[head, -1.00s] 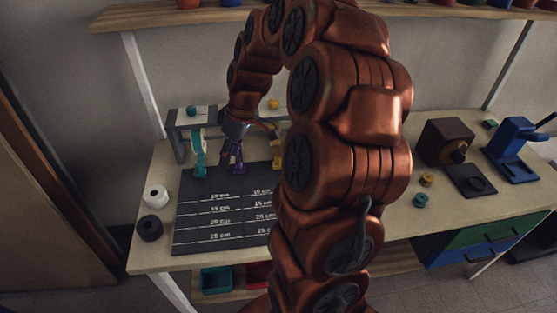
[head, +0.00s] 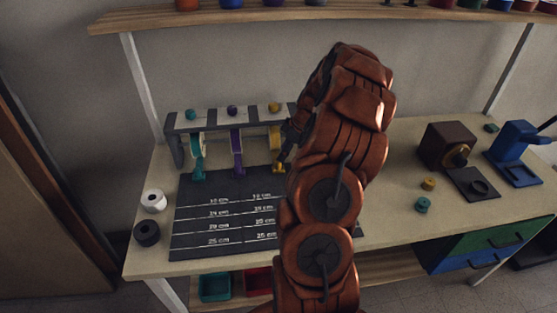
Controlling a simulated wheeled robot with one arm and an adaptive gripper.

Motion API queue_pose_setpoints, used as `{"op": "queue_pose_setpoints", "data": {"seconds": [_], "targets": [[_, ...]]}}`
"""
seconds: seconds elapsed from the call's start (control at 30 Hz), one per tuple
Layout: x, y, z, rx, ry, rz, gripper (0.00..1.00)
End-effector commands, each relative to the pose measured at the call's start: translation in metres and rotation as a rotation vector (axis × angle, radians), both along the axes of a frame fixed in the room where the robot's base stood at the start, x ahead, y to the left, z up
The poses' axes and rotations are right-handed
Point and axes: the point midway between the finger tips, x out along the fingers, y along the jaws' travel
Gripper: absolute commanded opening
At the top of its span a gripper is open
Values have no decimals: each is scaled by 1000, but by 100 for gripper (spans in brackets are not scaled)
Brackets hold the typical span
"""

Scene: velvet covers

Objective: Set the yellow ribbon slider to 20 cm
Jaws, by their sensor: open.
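The yellow ribbon slider (head: 279,168) sits at the top edge of the dark measuring board (head: 190,235), above the first marked line. Its yellow ribbon (head: 275,138) hangs from the grey rack (head: 175,122) behind. My gripper (head: 286,155) is right at the yellow slider, just above and to its right; it is open, and I cannot tell whether it touches the slider. My arm hides the right part of the board. Lines marked in cm, down to 25 cm, show on the board, with the 20 cm line (head: 219,226) above the 25 cm line.
The teal slider (head: 198,175) and the purple slider (head: 239,170) stand left of the yellow one, also at the board's top edge. A white spool (head: 153,201) and a black spool (head: 147,232) lie left of the board. The board's lower left area is clear.

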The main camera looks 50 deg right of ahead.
Motion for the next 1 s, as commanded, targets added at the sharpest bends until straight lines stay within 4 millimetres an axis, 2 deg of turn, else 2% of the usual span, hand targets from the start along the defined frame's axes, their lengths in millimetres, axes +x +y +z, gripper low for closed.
{"op": "queue_pose_setpoints", "data": {"seconds": [0.4,0.77,1.0], "targets": [[17,10,-45,1,1,-1,50],[19,11,-53,-2,-1,-1,50],[19,11,-53,-1,-1,-2,27]]}}
